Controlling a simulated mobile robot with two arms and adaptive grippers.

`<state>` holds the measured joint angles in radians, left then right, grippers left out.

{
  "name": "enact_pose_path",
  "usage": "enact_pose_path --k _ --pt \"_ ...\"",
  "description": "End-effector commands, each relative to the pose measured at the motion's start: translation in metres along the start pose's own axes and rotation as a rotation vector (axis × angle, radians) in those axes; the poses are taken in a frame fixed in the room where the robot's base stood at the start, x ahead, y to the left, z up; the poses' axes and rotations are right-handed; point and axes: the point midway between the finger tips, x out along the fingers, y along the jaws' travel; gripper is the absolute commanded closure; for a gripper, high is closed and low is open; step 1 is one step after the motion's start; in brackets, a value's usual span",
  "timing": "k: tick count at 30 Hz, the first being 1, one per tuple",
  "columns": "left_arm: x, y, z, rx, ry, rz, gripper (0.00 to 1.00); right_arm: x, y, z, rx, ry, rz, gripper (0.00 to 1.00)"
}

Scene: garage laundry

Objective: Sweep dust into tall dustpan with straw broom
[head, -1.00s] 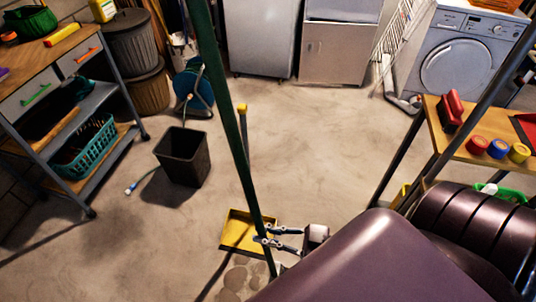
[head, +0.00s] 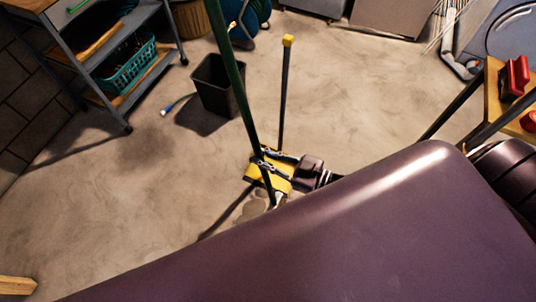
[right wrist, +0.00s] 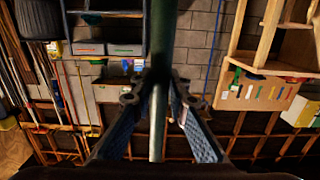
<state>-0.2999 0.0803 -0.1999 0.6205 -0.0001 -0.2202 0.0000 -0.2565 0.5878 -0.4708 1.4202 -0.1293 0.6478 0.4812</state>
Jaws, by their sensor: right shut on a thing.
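My right gripper (head: 267,161) is shut on the green handle of the straw broom (head: 236,88). In the right wrist view, the handle (right wrist: 163,50) runs upright between the two fingers of the gripper (right wrist: 158,95). In the head view, the broom leans, and its bristle end is hidden or too small to make out. The yellow dustpan (head: 254,180) sits on the floor behind the gripper and broom, partly covered by them. Its tall dark handle (head: 284,95) stands upright with a yellow top. Dust (head: 255,208) shows as darker patches on the floor in front of the pan. My left gripper is out of view.
A black bin (head: 218,86) stands on the floor behind and left of the dustpan. A shelf cart with a teal basket (head: 128,68) is at upper left. A wooden workbench (head: 493,100) is at right. The floor on the left is clear.

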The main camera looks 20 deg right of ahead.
Motion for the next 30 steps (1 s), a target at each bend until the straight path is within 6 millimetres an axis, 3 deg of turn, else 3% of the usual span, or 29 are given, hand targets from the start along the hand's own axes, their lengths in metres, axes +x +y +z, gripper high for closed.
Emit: enact_pose_path --k 6,13,21,30 --pt "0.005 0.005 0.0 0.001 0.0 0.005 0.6 0.027 0.002 -0.003 -0.002 0.01 -0.002 1.0" --pt "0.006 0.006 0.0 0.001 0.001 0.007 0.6 0.037 0.002 -0.004 -0.002 0.011 -0.001 1.0" --pt "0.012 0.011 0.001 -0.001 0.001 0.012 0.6 0.066 0.002 -0.003 0.0 0.011 -0.002 1.0" --pt "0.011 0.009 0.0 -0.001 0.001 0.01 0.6 0.078 -0.002 -0.005 -0.001 0.009 -0.001 1.0"
